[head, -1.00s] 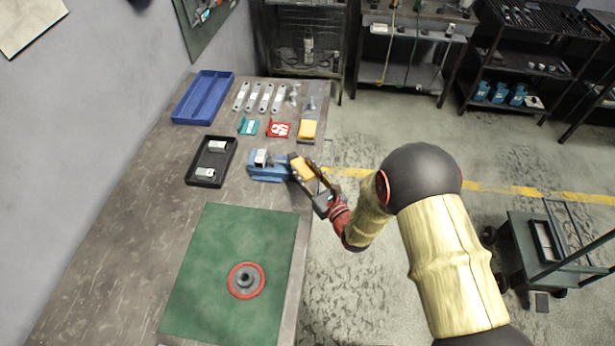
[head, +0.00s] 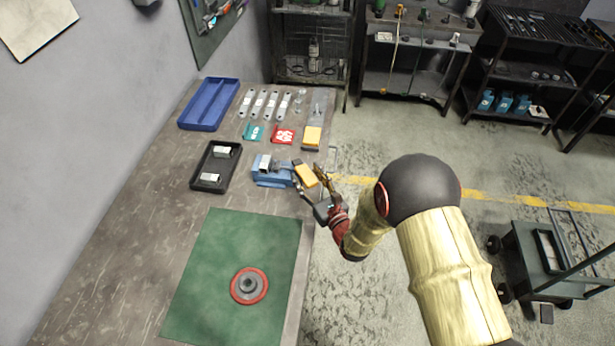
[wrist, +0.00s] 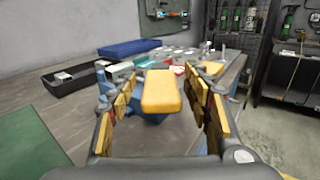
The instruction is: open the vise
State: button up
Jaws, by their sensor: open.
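The blue vise (head: 272,178) stands near the right edge of the workbench, with a grey metal piece (head: 264,163) at its jaws. A yellow block-shaped part (head: 306,176), apparently the vise's handle, is at its right end. My gripper (head: 312,178) is open around this yellow part. In the wrist view the yellow part (wrist: 160,92) lies between the two spread fingers (wrist: 168,80), with visible gaps at both sides. Blue vise body (wrist: 155,118) shows beneath and behind it. The grey piece (wrist: 120,71) shows past the left finger, which hides part of the vise.
A black tray (head: 196,186) with grey parts lies left of the vise. A green mat (head: 205,265) with a red-rimmed round part is nearer. A red part (head: 283,135), a teal part (head: 254,133), another yellow block (head: 312,137) and a blue tray (head: 186,122) lie beyond.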

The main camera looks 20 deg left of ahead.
jog(key=v, duration=1.2)
jog(key=shift+c, duration=0.3)
